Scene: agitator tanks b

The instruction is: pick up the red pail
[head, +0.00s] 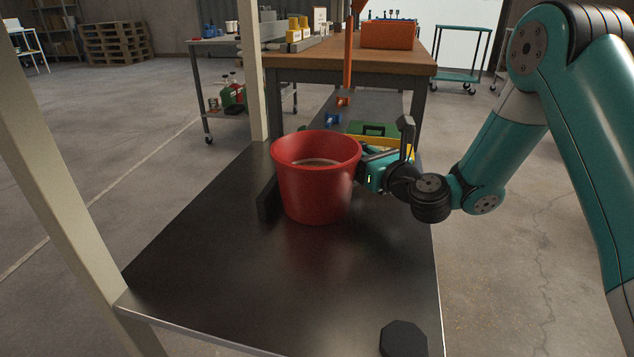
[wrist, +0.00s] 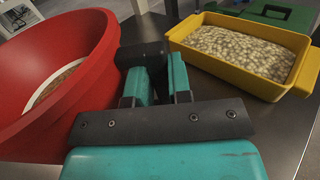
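The red pail (head: 317,190) stands upright on the dark tabletop (head: 260,285), with a pale ring and brownish contents inside. In the wrist view the pail (wrist: 50,120) fills the left side, its near rim close beside my fingers. My gripper (head: 368,165) is at the right side of the pail in the head view, level with its upper half. In the wrist view the fingers (wrist: 157,85) are close together, with a narrow dark gap between them. I see no pail wall between them. Their tips are partly hidden, and I cannot tell whether they touch the pail.
A yellow tray (wrist: 290,85) of pale pebbles stands right of my fingers, with a green case (wrist: 265,10) behind it. A black block (head: 268,200) is left of the pail. A black octagonal piece (head: 403,338) lies at the front right. The front tabletop is mostly clear.

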